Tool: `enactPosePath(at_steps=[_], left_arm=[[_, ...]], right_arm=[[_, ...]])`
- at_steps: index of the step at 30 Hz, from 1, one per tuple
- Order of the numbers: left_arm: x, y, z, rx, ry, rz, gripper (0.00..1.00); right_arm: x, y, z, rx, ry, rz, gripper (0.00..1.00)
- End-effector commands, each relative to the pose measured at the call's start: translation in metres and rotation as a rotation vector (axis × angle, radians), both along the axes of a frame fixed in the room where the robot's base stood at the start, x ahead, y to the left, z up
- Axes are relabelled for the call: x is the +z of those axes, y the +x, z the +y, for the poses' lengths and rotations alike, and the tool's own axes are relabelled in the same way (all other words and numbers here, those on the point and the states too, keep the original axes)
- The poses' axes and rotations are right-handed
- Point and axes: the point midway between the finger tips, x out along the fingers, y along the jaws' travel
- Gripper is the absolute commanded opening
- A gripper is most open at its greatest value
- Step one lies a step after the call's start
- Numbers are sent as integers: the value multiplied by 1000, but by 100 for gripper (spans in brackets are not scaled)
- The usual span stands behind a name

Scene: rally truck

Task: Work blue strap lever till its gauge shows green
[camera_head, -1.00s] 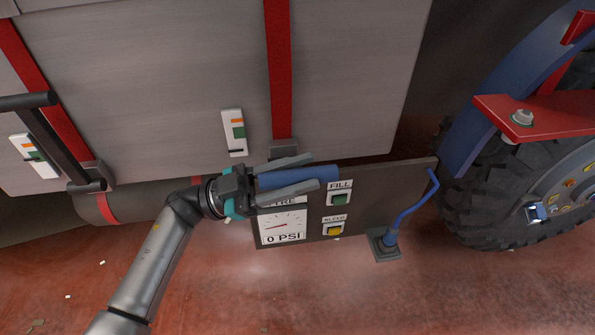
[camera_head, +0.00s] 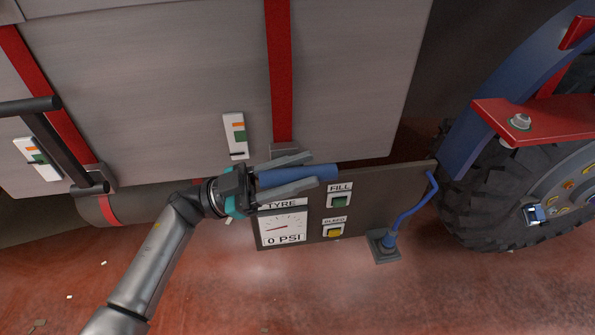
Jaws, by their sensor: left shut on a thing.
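The blue strap lever (camera_head: 312,174) shows as a blue bar sticking out to the right at the foot of the middle red strap. My right gripper is not in view.
A panel (camera_head: 375,195) below holds a tyre dial (camera_head: 283,227) reading 0 PSI and two buttons. A black lever (camera_head: 65,150) and a second gauge (camera_head: 37,159) are at the left. A large wheel (camera_head: 500,200) stands at the right. The red floor in front is mostly clear.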

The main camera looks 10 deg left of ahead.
Motion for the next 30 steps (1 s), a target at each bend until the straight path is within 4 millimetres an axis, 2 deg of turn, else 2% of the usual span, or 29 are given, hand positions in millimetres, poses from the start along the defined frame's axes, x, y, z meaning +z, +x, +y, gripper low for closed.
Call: enactPosePath(at_steps=[1,8,18,30], left_arm=[[8,3,1,0,-10,12,0],[30,22,7,2,-43,117,0],[65,76,25,3,-129,384,0],[79,136,44,5,-219,652,0]], right_arm=[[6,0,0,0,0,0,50],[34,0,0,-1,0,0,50],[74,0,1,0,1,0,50],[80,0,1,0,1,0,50]])
